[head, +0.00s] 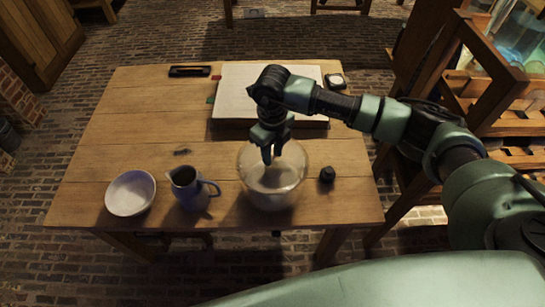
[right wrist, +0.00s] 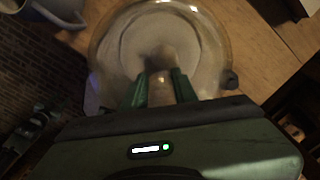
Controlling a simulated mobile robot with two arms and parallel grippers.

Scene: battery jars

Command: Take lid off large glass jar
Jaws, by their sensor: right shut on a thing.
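The large glass jar (head: 272,190) stands near the front edge of the wooden table; it also shows in the right wrist view (right wrist: 105,55). My right gripper (head: 271,157) reaches down over the jar's top. In the right wrist view its green fingers (right wrist: 160,90) are shut on a pale knob (right wrist: 161,88), which looks like the knob of the lid. The lid is clear and hard to tell from the jar, so I cannot tell whether it sits on the rim or is raised. My left gripper is not in view.
A blue pitcher (head: 190,189) and a white bowl (head: 130,194) stand left of the jar. A small black object (head: 327,174) lies close on its right. A large pale book or board (head: 235,95) lies behind. The table's left middle (head: 130,130) is mostly clear.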

